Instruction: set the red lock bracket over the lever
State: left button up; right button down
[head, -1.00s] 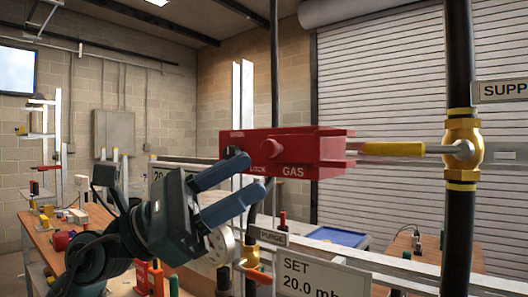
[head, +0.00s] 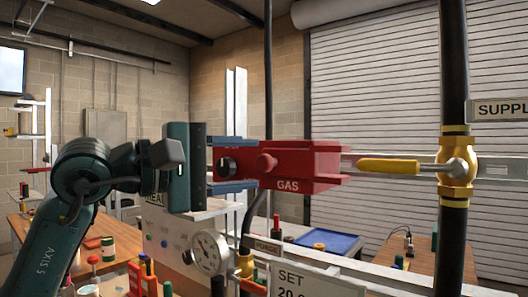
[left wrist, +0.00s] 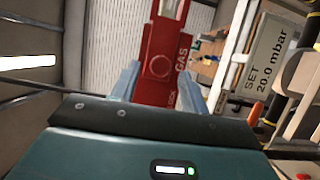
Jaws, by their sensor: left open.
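The red lock bracket (head: 300,166), marked GAS, sits level in mid-picture in the head view. Its right end is close to the tip of the yellow lever (head: 388,165); I cannot tell whether they touch. The lever lies level, pointing left from the brass valve (head: 456,168) on the black pipe. My left gripper (head: 252,165) is open, with one blue finger above and one below the bracket's left end. In the left wrist view the bracket (left wrist: 163,60) stands between the fingers. Contact is unclear. My right gripper is not in view.
A pressure gauge (head: 209,252) and a sign reading SET (head: 310,284) are below the bracket. A SUPPLY sign (head: 498,109) is at the right. A workbench (head: 112,262) with small items stands lower left. A blue tray (head: 328,242) lies behind.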

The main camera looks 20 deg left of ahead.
aim_at(261, 164)
pick_arm(q)
jog(key=shift+p+x, duration=0.45)
jog(key=shift+x, duration=1.65)
jog(key=shift+c, duration=0.4)
jog(key=shift+f, duration=0.1)
grip_shut()
